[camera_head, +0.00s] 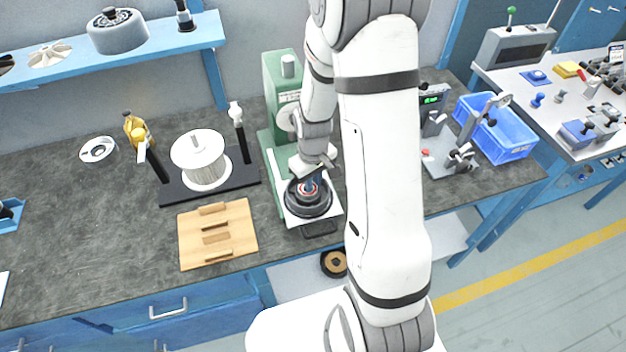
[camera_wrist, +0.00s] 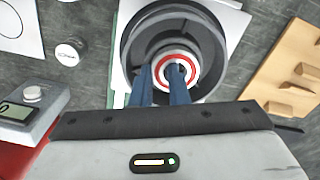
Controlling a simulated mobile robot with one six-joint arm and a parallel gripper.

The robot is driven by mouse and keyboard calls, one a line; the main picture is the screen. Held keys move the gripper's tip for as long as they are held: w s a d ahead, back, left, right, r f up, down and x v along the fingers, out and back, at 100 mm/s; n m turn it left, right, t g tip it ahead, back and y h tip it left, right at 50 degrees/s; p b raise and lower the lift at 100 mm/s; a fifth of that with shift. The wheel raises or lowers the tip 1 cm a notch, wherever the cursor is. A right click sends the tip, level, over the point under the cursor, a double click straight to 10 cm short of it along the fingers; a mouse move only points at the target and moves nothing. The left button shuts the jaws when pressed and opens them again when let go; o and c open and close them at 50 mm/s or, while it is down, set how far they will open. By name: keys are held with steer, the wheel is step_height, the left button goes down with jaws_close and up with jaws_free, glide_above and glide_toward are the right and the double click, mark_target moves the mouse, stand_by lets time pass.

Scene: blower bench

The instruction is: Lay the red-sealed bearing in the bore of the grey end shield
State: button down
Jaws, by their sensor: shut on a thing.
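The red-sealed bearing (camera_wrist: 190,62) is a pale ring with a red band around a dark centre. It also shows in the head view (camera_head: 308,184). My gripper (camera_wrist: 161,78) is shut on the bearing's near-left side, with two blue fingers, one near its middle and one at its outer edge. The grey end shield (camera_wrist: 136,46) is a dark round dish and surrounds the bearing in the wrist view. In the head view the end shield (camera_head: 298,211) sits on a pale plate at the green press. The bore is hidden, and I cannot tell how deep the bearing sits.
The green press (camera_head: 275,72) stands behind the end shield. A wooden rack (camera_head: 245,240) and a black stand with a white drum (camera_head: 203,168) are to the left. A small device with a display (camera_wrist: 22,112) is at the wrist view's left. A blue bin (camera_head: 515,150) is at right.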

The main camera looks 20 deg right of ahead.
steer(key=c, duration=1.3)
jaws_free()
steer(key=shift+r+b, duration=0.4)
steer(key=shift+r, duration=3.5)
steer(key=s+r+m+t, duration=0.1)
steer(key=s+r, duration=0.4)
steer(key=s+a+r+m+t, duration=0.1)
steer(key=s+r, duration=0.4)
steer(key=s+r+m+t, duration=0.1)
steer(key=s+r+m, duration=0.1)
steer(key=s+r, duration=0.3)
steer(key=shift+a+r, duration=0.2)
steer(key=shift+a, duration=0.1)
